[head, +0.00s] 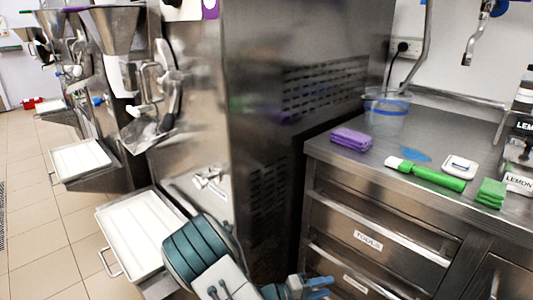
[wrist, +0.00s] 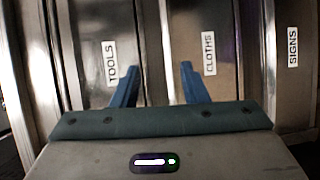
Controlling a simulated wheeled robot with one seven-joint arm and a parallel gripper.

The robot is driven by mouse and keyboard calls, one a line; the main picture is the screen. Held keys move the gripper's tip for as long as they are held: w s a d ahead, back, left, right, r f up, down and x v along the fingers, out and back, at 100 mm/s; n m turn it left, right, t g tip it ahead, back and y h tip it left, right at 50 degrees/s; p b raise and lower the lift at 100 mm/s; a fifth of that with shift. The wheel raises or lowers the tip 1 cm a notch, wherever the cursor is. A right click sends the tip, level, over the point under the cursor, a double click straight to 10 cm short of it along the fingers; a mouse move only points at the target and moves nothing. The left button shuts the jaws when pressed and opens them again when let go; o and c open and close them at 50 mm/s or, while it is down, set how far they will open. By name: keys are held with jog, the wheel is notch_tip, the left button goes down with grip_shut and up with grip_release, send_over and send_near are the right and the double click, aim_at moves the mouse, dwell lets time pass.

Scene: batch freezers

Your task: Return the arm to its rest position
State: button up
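My gripper (head: 308,288) shows at the bottom of the head view, with its blue fingers low in front of the steel drawers. In the wrist view my gripper (wrist: 157,85) has its two blue fingers spread apart with nothing between them. Behind the fingers are drawer fronts labelled TOOLS (wrist: 109,63), CLOTHS (wrist: 209,53) and SIGNS (wrist: 292,47). My arm's teal and grey links rise from the bottom of the head view, beside the freezer.
A tall steel batch freezer (head: 265,150) stands left of the counter (head: 330,152). A white tray (head: 138,235) juts out low at left. Tiled floor (head: 25,220) is clear at far left.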

jog(key=s+r+m+y+p, duration=0.1)
jog(key=s+r+y+p, duration=0.4)
jog(key=r, duration=1)
jog(key=s+a+r+m+g+y+p, duration=0.1)
jog(key=s+r+y+p, duration=0.5)
jog(key=r+p, duration=0.4)
jog(key=s+a+r+m+y+p, duration=0.1)
jog(key=s+r+y+p, duration=0.4)
jog(key=r, duration=1.5)
jog(key=s+p, duration=0.1)
jog(key=p, duration=0.2)
jog(key=shift+s+a+r, duration=0.2)
jog(key=shift+r, duration=0.1)
